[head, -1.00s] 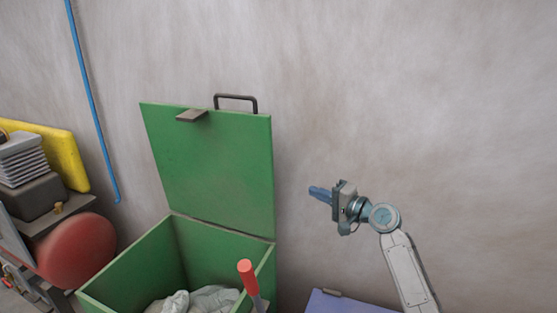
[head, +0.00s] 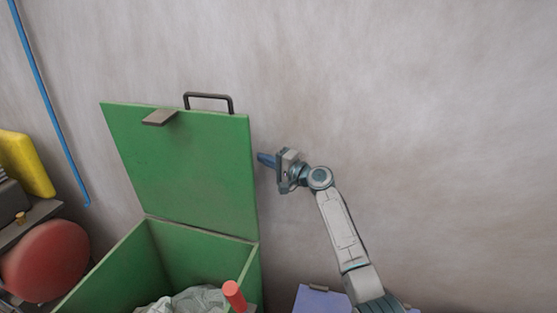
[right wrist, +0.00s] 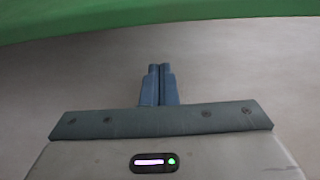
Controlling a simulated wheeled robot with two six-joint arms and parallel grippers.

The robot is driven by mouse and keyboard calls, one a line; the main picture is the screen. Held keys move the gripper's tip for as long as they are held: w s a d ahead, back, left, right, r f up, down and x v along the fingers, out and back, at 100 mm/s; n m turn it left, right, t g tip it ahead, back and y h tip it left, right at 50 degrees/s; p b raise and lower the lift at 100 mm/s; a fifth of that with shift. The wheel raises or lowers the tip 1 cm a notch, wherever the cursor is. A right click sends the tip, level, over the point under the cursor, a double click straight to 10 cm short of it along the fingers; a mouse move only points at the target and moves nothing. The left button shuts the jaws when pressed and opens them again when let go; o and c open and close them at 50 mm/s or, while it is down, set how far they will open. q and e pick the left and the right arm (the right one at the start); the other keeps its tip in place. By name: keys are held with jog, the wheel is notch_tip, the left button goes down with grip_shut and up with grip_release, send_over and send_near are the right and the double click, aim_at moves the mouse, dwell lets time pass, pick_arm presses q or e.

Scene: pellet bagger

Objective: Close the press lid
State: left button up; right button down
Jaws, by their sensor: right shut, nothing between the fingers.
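The green press lid (head: 185,165) stands open and upright at the back of the green press box (head: 205,252) in the head view. A dark handle (head: 208,97) is on its top edge and a small brown latch tab (head: 160,117) is on its face. My right gripper (head: 264,159) is shut and empty, just right of the lid's right edge. In the right wrist view, its blue fingers (right wrist: 159,85) are together, and the green lid (right wrist: 160,17) crosses the top of the picture, apart from them. My left gripper is not in view.
Pale crumpled bags (head: 190,302) lie in the box. A red-handled lever (head: 234,295) stands at its front right. A blue-purple surface (head: 322,300) is at lower right. A red drum (head: 45,262) and yellow item (head: 24,163) are left. The wall right of the lid is bare.

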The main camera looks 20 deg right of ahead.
pick_arm(q)
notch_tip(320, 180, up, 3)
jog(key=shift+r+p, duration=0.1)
jog(key=shift+p, duration=1.1)
pick_arm(e)
jog(key=s+a, duration=0.1)
jog(key=s, duration=0.1)
jog(key=s+a, duration=0.1)
jog(key=shift+s+f, duration=0.1)
jog(key=shift+s, duration=0.25)
